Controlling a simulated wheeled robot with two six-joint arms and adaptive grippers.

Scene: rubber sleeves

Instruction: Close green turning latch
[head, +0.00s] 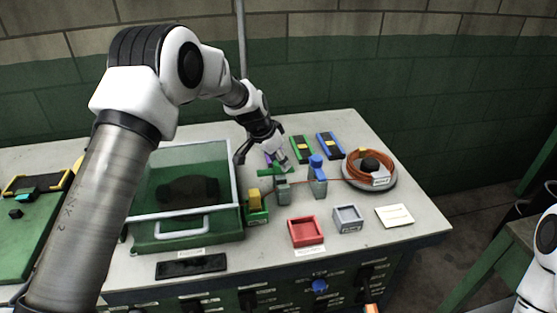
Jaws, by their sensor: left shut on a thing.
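A green turning latch (268,172) sits on top of a small grey block (282,189) near the middle of the table. My left gripper (281,164) reaches down onto it from behind and is shut on the green latch, with its fingers partly covering it. The latch's green end sticks out to the left of the fingers. How far the latch is turned is too small to tell.
A blue-topped grey post (318,178) stands close right of the latch. A yellow-and-green block (257,205) is at front left, beside a glass-lidded green case (190,243).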

